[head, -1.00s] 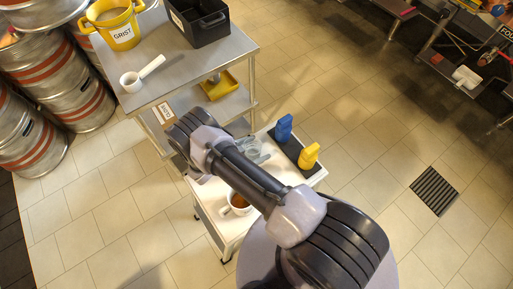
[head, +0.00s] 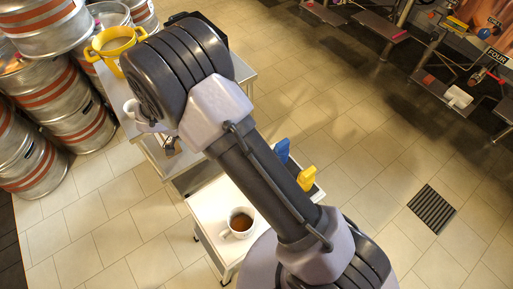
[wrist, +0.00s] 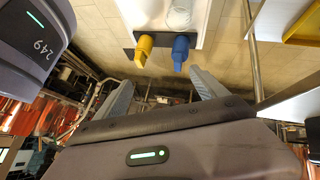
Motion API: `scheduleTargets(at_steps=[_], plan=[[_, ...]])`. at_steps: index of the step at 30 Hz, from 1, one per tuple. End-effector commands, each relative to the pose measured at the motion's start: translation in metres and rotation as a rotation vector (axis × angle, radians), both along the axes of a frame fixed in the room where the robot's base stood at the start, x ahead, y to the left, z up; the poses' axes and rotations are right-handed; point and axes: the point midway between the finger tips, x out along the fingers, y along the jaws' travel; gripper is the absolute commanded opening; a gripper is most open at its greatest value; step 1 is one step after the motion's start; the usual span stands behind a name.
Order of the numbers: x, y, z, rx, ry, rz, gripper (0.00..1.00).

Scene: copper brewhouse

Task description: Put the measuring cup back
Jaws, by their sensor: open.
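A white cup (head: 131,108), which looks like the measuring cup, stands on the steel table (head: 133,130) at the upper left of the head view. My arm hides its handle and part of the cup. My gripper (wrist: 157,90) is open in the wrist view, with nothing between its fingers. The white cart (head: 207,207) lies beyond the fingers there.
A mug of brown liquid (head: 238,224) stands on the cart. A blue item (head: 282,151) and a yellow item (head: 307,178) stand at its right edge. A yellow bucket (head: 115,42) is on the table; kegs (head: 60,110) stand left.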

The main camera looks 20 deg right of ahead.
Motion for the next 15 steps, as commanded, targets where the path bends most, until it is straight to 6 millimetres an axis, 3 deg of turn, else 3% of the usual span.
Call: scheduleTargets(at_steps=[1,3,6,10,15], plan=[[-0.007,-0.011,0.047,0.113,0.029,0.015,0.82],[-0.030,-0.024,0.102,0.284,0.068,0.088,0.82],[-0.072,-0.038,0.169,0.506,0.042,0.251,0.82],[-0.129,-0.044,0.224,0.676,-0.102,0.523,0.82],[-0.173,-0.040,0.249,0.690,-0.287,0.796,0.82]])
